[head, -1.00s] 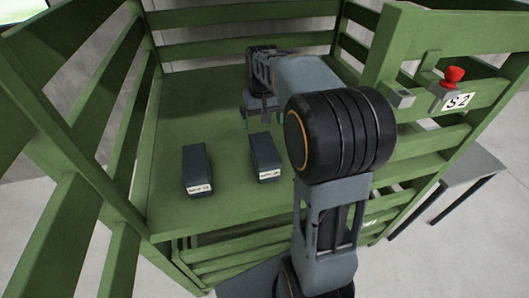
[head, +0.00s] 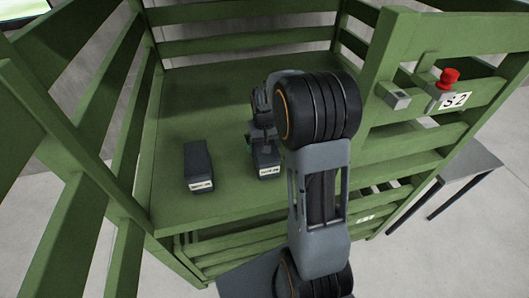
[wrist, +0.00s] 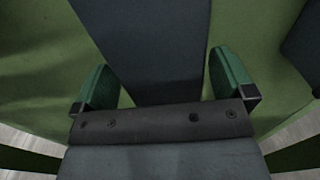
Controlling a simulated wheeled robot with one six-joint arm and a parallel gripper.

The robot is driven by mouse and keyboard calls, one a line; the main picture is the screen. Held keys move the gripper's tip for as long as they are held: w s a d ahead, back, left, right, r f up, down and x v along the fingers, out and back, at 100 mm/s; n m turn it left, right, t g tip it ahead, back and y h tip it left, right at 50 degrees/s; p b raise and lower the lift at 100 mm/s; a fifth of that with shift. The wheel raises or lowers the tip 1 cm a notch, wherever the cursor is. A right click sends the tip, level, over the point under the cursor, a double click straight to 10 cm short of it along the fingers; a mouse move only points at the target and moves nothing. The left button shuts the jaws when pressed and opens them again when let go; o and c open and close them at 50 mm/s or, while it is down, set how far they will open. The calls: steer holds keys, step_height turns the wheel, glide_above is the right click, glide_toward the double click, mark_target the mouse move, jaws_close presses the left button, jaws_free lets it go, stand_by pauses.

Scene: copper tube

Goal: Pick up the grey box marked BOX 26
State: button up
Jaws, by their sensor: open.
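Two dark grey boxes with white labels lie on the green deck in the head view. The left box (head: 199,167) stands clear of the arm. The right box (head: 267,163) is partly covered by my gripper (head: 263,135). The labels are too small to read surely, so I cannot tell which is BOX 26. In the wrist view, my gripper (wrist: 165,85) is open, with green fingers on either side of a dark grey box (wrist: 150,40). The box lies between and beyond the fingertips, and I see no grip on it.
Green slatted rails (head: 240,48) enclose the deck (head: 190,110) at the back and sides. Another dark surface (wrist: 305,45) shows at the wrist view's right edge.

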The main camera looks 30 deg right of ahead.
steer(key=shift+f, duration=0.8)
steer(key=c, duration=1.1)
steer(key=shift+r, duration=0.1)
